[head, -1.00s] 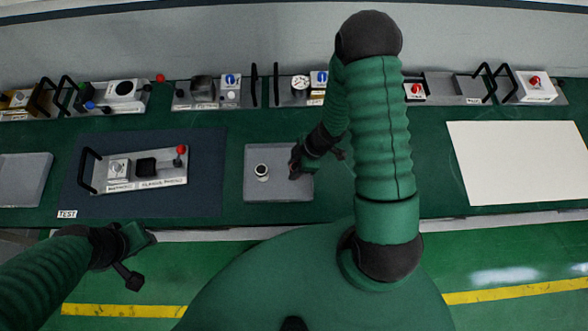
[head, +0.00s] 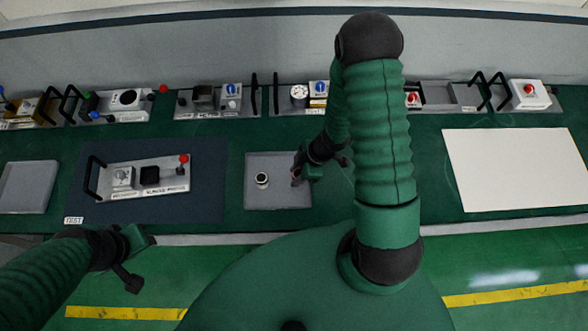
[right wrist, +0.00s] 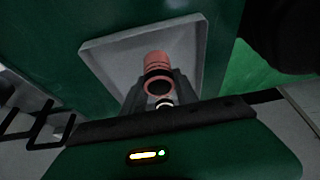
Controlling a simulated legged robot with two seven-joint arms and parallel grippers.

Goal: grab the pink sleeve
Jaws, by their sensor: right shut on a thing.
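The pink sleeve (right wrist: 156,66) is a short ribbed ring or tube with an open end, seen between the fingers of my right gripper (right wrist: 158,92) in the right wrist view. The fingers are shut on it, over the grey tray (right wrist: 103,60). In the head view the right gripper (head: 297,176) is at the right part of the tray (head: 262,200) and hides most of the sleeve. Whether the sleeve touches the tray cannot be told.
A white cylinder with a dark top (head: 262,180) stands on the tray, left of the right gripper. A dark mat (head: 205,200) bears a handled metal panel (head: 140,190). Several control panels line the back. A blank white sheet (head: 515,170) lies at right.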

